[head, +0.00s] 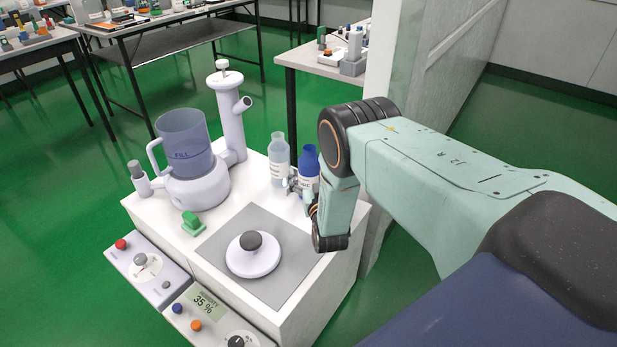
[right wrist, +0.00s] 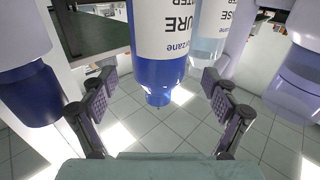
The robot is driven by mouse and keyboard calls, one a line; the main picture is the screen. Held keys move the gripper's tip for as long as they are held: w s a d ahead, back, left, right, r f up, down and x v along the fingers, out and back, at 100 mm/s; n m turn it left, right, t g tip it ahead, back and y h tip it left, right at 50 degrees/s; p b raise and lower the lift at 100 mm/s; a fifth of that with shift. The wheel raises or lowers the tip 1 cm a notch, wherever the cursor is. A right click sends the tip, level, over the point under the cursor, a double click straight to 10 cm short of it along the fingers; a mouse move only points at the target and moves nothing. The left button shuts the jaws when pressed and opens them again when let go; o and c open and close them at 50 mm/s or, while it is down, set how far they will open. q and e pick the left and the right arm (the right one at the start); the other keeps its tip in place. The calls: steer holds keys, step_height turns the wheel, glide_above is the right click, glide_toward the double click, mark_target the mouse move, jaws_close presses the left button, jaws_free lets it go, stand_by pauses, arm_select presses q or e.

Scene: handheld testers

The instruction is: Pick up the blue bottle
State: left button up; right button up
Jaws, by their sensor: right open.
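The blue bottle (head: 309,160) stands upright on the white bench top near its far right corner, partly hidden by my right arm and gripper. In the right wrist view the blue bottle (right wrist: 158,75) shows upside down, with a white label, between my two fingers. My right gripper (head: 297,184) is open at the bottle's near left side. Gaps show between the bottle and both finger pads in the right wrist view. I cannot tell how deep the bottle sits between the fingers. My left gripper is not in view.
A pale clear bottle (head: 279,158) stands close beside the blue one on its left; it also shows in the right wrist view (right wrist: 207,42). A humidifier-like device with a blue jug (head: 185,145), a green block (head: 192,222) and a grey pad (head: 218,242) with a round white-and-black piece (head: 253,255) share the bench.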

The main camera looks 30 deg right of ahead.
steer(key=b+x, duration=0.1)
steer(key=x, duration=0.3)
steer(key=shift+w, duration=0.1)
steer(key=shift+r, duration=0.1)
steer(key=shift+c, duration=0.7)
steer(key=c, duration=1.5)
steer(key=shift+c, duration=0.4)
